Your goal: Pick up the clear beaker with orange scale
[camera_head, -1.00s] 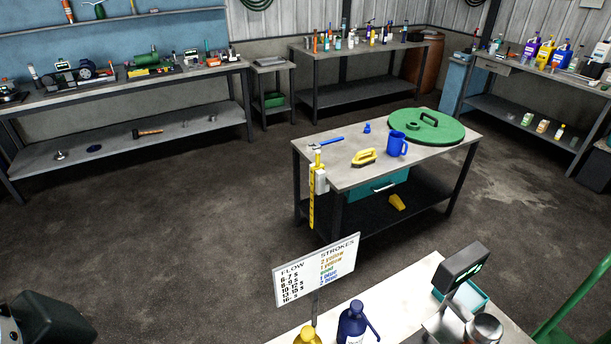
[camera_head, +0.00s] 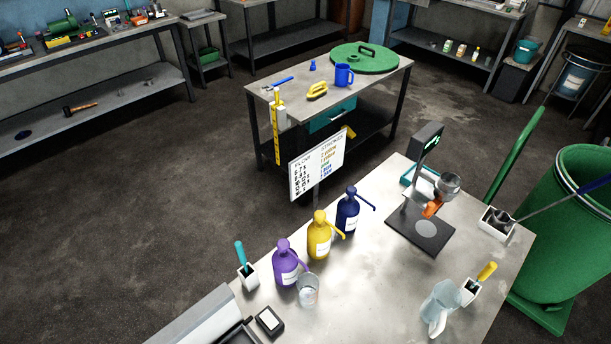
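A clear beaker (camera_head: 308,291) stands upright on the near grey bench (camera_head: 375,262), just in front of the purple pump bottle (camera_head: 286,263). Faint marks show on its wall, but their colour is too small to tell surely. A second clear vessel, a pale jug with a handle (camera_head: 440,306), stands at the bench's right front. Neither of my grippers is in this view.
Yellow (camera_head: 319,236) and dark blue (camera_head: 347,213) pump bottles stand behind the beaker. A black box (camera_head: 269,321) lies left of it. A scale stand with a metal cup (camera_head: 449,184) is at the right back. Green barrel (camera_head: 565,215) stands beyond the bench. The bench middle is clear.

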